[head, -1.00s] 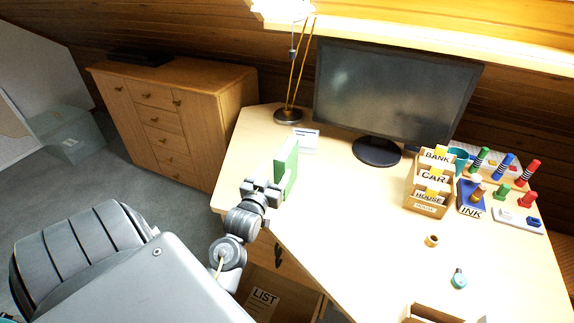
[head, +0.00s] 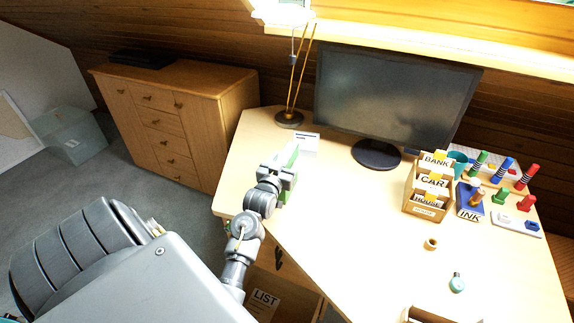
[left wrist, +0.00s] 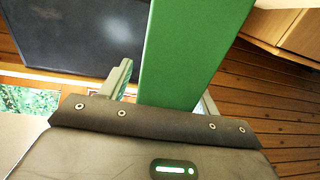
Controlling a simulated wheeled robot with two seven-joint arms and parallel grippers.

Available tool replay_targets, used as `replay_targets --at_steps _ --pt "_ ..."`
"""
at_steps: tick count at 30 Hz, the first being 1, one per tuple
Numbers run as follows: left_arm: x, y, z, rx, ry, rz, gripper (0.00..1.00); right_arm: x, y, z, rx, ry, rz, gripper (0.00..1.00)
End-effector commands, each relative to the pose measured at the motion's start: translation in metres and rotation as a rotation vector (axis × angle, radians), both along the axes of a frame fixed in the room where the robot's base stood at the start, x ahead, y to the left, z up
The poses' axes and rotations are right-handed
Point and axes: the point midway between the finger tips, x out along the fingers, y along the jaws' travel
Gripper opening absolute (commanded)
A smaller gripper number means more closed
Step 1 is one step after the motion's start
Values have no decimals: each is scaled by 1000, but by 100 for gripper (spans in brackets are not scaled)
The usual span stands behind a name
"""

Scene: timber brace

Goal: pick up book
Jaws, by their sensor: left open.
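The green book (head: 293,156) stands upright on the desk's left part, mostly hidden behind my left gripper in the head view. My left gripper (head: 279,172) is at the book, its jaws open. In the left wrist view the book (left wrist: 190,50) rises between the two fingers of the left gripper (left wrist: 165,92); one finger shows on its left, and only a sliver of the other shows on its right. I cannot tell whether a finger touches it. My right gripper is not in view.
On the desk (head: 340,215), a small white card (head: 306,141) and a lamp base (head: 289,118) stand behind the book. The monitor (head: 393,98) is at the back, and a card file box (head: 428,190) is to the right. The desk's middle is clear.

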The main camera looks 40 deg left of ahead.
Motion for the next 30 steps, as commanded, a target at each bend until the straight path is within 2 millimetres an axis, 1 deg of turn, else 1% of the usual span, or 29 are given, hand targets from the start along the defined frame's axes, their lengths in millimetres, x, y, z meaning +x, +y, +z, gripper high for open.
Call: replay_targets --at_steps 3,17,18,30 --pt "0 0 0 0 0 0 62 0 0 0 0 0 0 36" --pt "-1 0 0 0 0 0 2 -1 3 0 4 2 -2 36" --pt "-1 0 0 0 0 0 0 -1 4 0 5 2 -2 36" --pt "0 0 2 1 -4 0 0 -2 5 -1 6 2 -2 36"
